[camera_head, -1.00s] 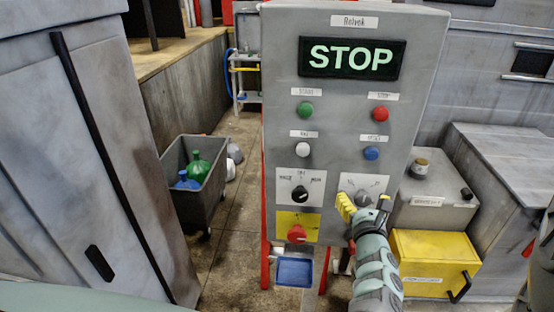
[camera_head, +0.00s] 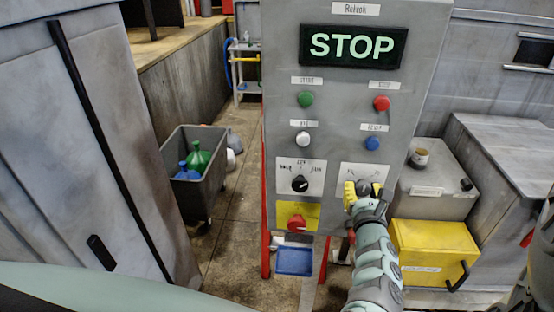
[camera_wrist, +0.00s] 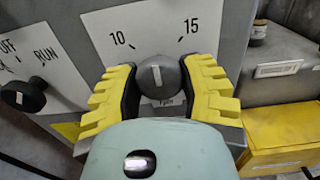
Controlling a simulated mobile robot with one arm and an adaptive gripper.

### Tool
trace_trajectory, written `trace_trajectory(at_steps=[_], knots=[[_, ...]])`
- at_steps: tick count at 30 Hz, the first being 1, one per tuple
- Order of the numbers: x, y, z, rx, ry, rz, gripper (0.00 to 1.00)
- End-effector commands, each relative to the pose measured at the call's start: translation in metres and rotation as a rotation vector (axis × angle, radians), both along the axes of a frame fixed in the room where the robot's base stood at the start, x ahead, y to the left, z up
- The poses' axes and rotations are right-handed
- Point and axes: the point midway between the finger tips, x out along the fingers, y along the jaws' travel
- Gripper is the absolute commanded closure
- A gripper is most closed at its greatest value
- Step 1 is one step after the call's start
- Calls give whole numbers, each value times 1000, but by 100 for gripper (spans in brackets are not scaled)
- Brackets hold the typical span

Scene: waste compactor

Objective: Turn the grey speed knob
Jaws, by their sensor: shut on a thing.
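The grey speed knob (camera_wrist: 158,80) is round with a white pointer line. It sits on a white plate (camera_wrist: 140,30) marked 10 and 15, and its pointer stands between the two marks, nearly straight up. My gripper (camera_wrist: 160,92) has its yellow, black-lined fingers on the left and right sides of the knob, shut on it. In the head view my gripper (camera_head: 362,190) is at the lower right of the grey control panel (camera_head: 345,135), where it partly covers the knob and its plate.
A black selector knob (camera_head: 300,184) and a red knob on a yellow plate (camera_head: 297,222) are left of my gripper. Green, red, white and blue buttons are above. A yellow box (camera_head: 432,250) stands close on the right. The display (camera_head: 352,46) reads STOP.

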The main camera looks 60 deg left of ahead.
Motion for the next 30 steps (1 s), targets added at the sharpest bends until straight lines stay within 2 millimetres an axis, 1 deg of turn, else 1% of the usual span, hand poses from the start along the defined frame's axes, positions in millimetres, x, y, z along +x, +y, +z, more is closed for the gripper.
trace_trajectory(at_steps=[5, 11, 17, 30], knots=[[0, 0, 0, 6, 10, -2, 94], [2, -2, -1, 46, 63, -8, 94], [1, -2, 0, 140, 174, -7, 94], [1, -1, 1, 410, 487, -8, 94]])
